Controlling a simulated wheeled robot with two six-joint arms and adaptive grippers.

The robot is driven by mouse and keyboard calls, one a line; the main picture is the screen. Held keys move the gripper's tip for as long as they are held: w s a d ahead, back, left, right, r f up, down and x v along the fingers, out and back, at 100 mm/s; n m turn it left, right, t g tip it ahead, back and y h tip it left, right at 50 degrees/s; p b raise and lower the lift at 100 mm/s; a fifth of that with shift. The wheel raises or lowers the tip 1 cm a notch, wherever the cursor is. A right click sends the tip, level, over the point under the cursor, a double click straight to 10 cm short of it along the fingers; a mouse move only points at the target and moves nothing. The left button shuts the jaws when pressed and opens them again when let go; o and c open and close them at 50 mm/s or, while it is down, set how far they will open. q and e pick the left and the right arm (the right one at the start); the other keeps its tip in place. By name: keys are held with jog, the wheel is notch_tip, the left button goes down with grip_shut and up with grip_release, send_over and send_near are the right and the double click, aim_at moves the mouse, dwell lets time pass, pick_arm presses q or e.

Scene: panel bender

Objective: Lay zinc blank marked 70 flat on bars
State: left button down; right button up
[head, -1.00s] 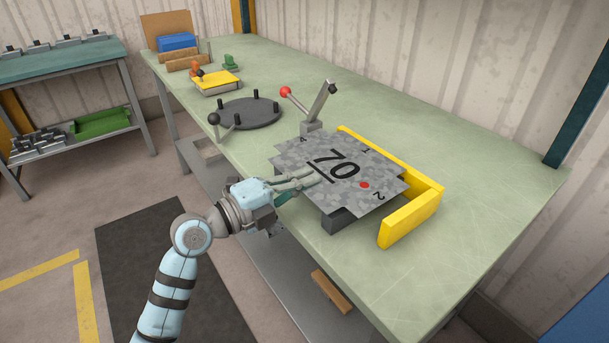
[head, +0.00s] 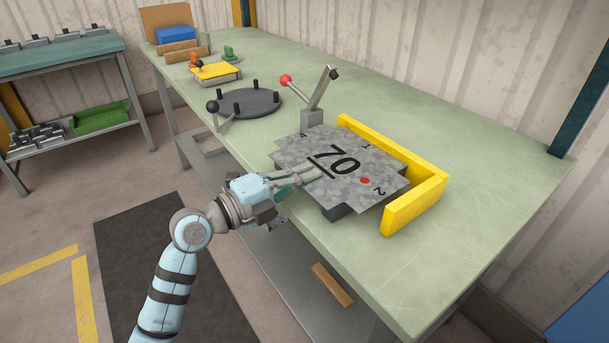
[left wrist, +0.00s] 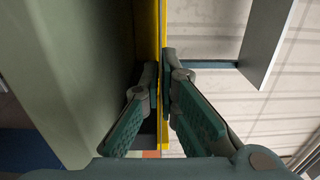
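The grey mottled zinc blank (head: 352,182) has a large 70 with a line under it, a red dot and small corner numbers. It is about level over the dark bars (head: 338,213), whose ends show under its near edge. I cannot tell whether it touches them. My left gripper (head: 308,174) is shut on the blank's left edge, one finger over the top and the lower one mostly hidden. In the left wrist view the fingertips (left wrist: 160,68) nearly meet, with the sheet edge-on between them. My right gripper is out of view.
A yellow L-shaped stop (head: 416,205) borders the blank's back and right. A lever with a red ball (head: 285,79) on a grey post stands just behind its left corner. A dark round plate with pegs (head: 250,102) is farther left. The bench's right front (head: 440,270) is clear.

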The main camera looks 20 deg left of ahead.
pick_arm(q)
jog(key=shift+f, duration=0.1)
jog(key=c, duration=1.7)
grip_release()
jog(key=v, duration=1.2)
